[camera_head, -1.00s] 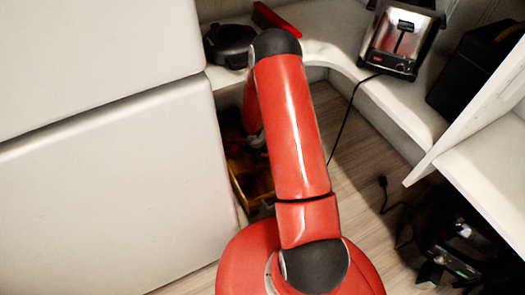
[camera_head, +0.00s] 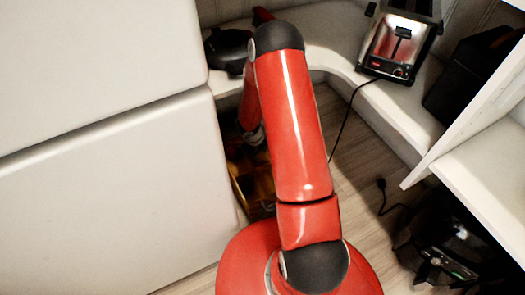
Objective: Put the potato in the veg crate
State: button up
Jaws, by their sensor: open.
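A yellow-brown crate (camera_head: 238,187) stands low on the floor in the shadowed gap beside the large white cabinet front. It is partly hidden behind my red arm. Its contents are too dark to tell apart. No potato can be made out. My arm bends down over the far side, and its grey wrist part shows just above the crate's far end. My gripper's fingers are hidden behind the arm and in shadow.
A large white cabinet front (camera_head: 105,180) closes off the left. A black pan (camera_head: 228,47) and a red object (camera_head: 261,15) lie on the curved white shelf. A toaster (camera_head: 399,45) stands at right, its cord hanging down. A dark appliance (camera_head: 455,245) is low right.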

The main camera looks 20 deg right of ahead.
jog(key=p+v, duration=0.2)
jog(key=v, duration=0.6)
